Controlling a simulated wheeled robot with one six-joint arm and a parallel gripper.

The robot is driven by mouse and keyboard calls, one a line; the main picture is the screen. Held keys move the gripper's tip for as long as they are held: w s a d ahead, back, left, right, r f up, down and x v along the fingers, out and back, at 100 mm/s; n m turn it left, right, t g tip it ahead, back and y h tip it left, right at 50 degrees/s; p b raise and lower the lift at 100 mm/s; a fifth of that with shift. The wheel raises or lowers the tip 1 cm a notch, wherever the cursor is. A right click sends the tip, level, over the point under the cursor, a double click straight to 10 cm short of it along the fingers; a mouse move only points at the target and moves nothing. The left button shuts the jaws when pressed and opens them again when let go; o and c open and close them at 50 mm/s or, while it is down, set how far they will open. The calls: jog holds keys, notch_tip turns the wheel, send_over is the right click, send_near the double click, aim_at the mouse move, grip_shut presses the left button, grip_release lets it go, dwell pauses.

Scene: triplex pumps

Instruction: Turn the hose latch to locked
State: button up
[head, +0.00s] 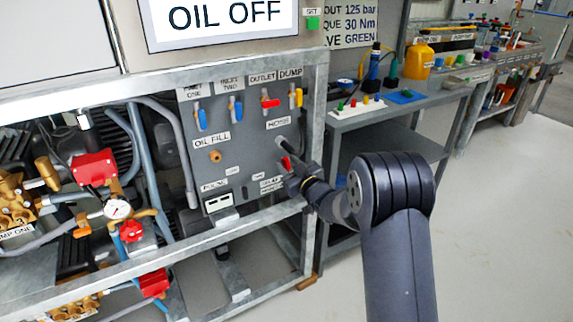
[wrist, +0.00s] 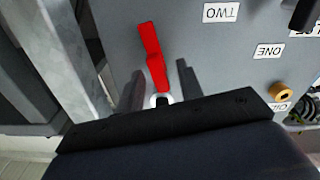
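The hose latch is a red lever (wrist: 150,45) with a bent shape, mounted on the grey panel; its lower end meets a pale round base with a dark centre. A small part of the red latch (head: 287,162) also shows in the head view, below the HOSE label, mostly covered by my gripper (head: 291,178). In the wrist view my gripper (wrist: 160,68) is open, with one finger on each side of the lower part of the lever. Narrow gaps show between the fingers and the lever. Whether the latch is locked cannot be read here.
The panel (head: 250,150) carries blue, red and yellow valve handles above and an oil fill plug (head: 215,156) at left. A metal frame post (head: 315,120) stands close to the right of my gripper. A side bench (head: 400,112) with small parts is beyond it.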

jog(key=shift+w+a, duration=0.4)
jog(key=shift+w, duration=0.2)
grip_shut()
